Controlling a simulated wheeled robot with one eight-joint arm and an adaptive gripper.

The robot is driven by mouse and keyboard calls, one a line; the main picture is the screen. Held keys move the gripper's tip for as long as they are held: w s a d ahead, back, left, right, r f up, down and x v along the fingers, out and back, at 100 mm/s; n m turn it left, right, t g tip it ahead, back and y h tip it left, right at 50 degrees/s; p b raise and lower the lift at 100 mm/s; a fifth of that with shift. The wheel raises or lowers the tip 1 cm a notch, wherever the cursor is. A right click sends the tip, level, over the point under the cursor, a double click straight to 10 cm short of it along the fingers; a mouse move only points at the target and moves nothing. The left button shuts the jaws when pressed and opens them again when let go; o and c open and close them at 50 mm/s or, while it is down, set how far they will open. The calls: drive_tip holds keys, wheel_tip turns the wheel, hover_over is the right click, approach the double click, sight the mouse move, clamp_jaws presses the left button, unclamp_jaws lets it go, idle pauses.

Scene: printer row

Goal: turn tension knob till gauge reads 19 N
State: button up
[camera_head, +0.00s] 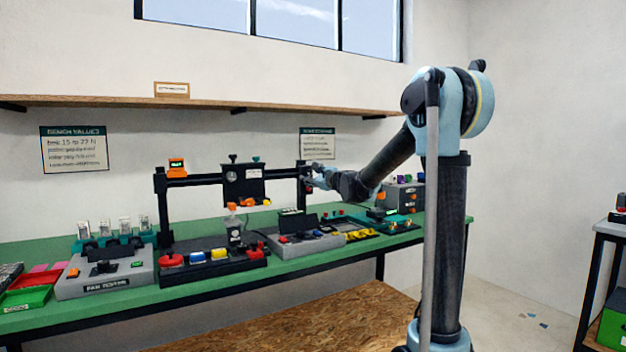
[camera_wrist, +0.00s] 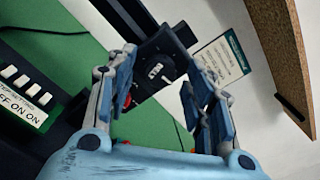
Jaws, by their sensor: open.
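My gripper (camera_head: 314,172) is at the right post of the black frame (camera_head: 215,179) on the green bench. In the wrist view my gripper (camera_wrist: 160,80) is open, with blue fingers either side of a dark round dial-like part (camera_wrist: 154,68). This part has white marks and sits on a black block; it looks like the tension knob. The fingers look apart from it, though depth is hard to judge. An orange box with a small display (camera_head: 177,167) sits on the frame's left end; it may be the gauge. Its reading is too small to read.
A carriage (camera_head: 243,184) hangs mid-frame. Below stand a black box with red, yellow and blue buttons (camera_head: 213,258) and a grey tester (camera_head: 105,276). A grey box (camera_head: 403,197) stands right. A shelf (camera_head: 215,103) runs above; its edge shows in the wrist view (camera_wrist: 285,60).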

drive_tip(key=shift+c, duration=0.6)
drive_tip(key=c, duration=0.9)
drive_tip(key=shift+c, duration=0.2)
drive_tip(key=shift+n, duration=0.8)
drive_tip(key=o, duration=1.1)
drive_tip(key=shift+c, duration=0.2)
